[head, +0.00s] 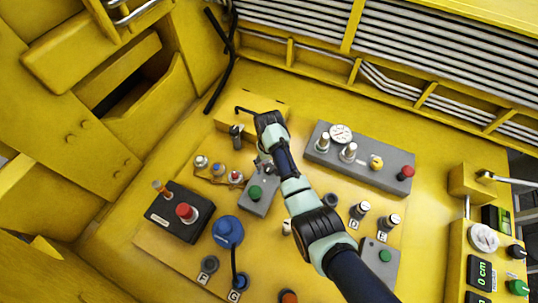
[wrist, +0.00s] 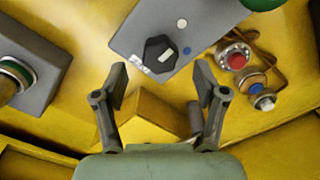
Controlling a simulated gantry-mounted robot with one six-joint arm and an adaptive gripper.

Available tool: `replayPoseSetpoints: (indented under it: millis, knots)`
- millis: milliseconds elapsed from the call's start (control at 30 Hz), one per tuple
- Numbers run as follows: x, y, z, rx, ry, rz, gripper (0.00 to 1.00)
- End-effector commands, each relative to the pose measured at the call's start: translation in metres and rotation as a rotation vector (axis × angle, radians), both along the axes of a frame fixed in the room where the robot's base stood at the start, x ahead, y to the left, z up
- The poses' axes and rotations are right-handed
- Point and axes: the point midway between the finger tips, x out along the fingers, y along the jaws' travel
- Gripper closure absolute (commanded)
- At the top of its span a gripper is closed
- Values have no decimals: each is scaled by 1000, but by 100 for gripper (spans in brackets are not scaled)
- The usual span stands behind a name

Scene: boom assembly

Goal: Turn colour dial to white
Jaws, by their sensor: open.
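The colour dial (wrist: 156,50) is a black knob with a pale mark, set on a grey panel (wrist: 128,40) in the wrist view. A white dot (wrist: 182,22) and a blue dot (wrist: 186,50) lie to its right on the panel. I cannot tell exactly where the mark points. My gripper (wrist: 161,74) is open and empty, its fingertips apart on either side just below the dial in the picture, not closed on it. In the head view my gripper (head: 263,164) is over the far end of the grey panel (head: 254,208) with a green button, and hides the dial.
Right of the panel in the wrist view are a red button (wrist: 236,57) and a blue one (wrist: 256,88). A grey box (wrist: 35,65) stands at left. In the head view, a black box with a red button (head: 183,212) and a blue round knob (head: 227,231) stand nearby.

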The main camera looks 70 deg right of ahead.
Motion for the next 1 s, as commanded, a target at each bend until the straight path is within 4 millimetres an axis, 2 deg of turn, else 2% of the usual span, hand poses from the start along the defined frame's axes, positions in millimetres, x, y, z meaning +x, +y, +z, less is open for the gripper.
replayPoseSetpoints:
  millis: [33,200,400,1000]
  knots:
    - [1,-1,14,-4,-4,0,28]
    - [1,-1,56,-4,-3,0,28]
    - [0,0,83,-1,-1,0,28]
    - [0,0,86,0,0,0,28]
